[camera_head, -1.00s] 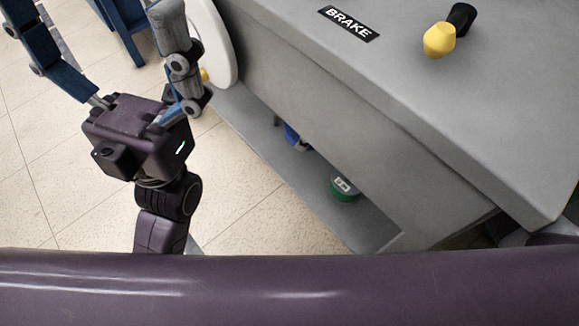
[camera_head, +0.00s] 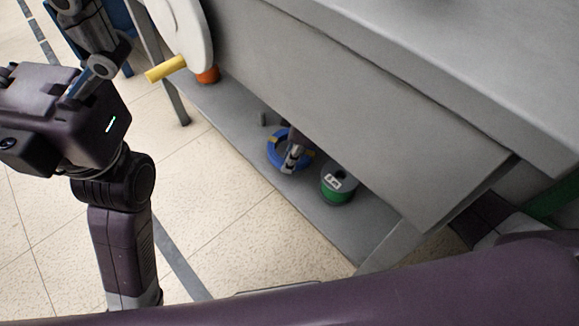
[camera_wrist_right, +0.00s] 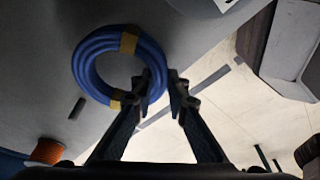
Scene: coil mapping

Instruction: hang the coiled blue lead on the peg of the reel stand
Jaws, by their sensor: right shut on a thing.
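The coiled blue lead (camera_head: 275,140) is a ring with yellow ties, at the lower shelf under the grey bench. It shows whole in the right wrist view (camera_wrist_right: 88,65). My right gripper (camera_head: 293,158) is shut on one side of the ring, one finger inside it and one outside (camera_wrist_right: 164,80). Whether the coil touches the shelf is unclear. My left gripper (camera_head: 85,25) is at the upper left, away from the coil, its fingers partly out of frame. A short grey post (camera_head: 262,118) stands behind the coil; I cannot tell whether it is the stand's peg.
A green spool (camera_head: 338,190) stands close right of the coil. An orange spool (camera_head: 208,75) sits farther left on the shelf (camera_head: 330,232). A white disc (camera_head: 185,30) with a yellow handle (camera_head: 165,69) is at the bench's left end. The bench panel overhangs the shelf.

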